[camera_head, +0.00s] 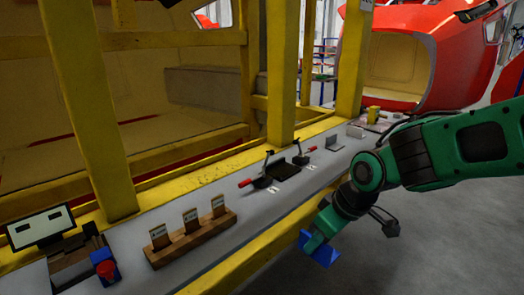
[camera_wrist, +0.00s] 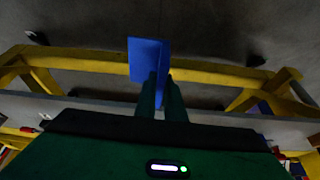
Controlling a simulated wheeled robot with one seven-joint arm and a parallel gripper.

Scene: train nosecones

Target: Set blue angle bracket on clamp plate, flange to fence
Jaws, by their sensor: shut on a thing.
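The blue angle bracket (camera_head: 322,251) is held in my gripper (camera_head: 309,240), out in front of the bench's near edge and over the floor. In the wrist view the bracket (camera_wrist: 147,57) shows as a flat blue face at the tips of my gripper (camera_wrist: 160,80), whose two fingers are close together on it. Its flange direction is hard to tell. The dark clamp plate (camera_head: 284,170) lies on the bench, up and left of my gripper, with a red-handled clamp at either side. No bracket is seen on it. The fence cannot be told apart clearly.
A wooden block (camera_head: 190,240) with several upright cards stands left on the bench. A small screen (camera_head: 40,228) and a blue-and-red item (camera_head: 106,270) are farther left. Grey upright pieces (camera_head: 334,143) stand right of the clamps. Yellow posts (camera_head: 281,75) rise behind the bench.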

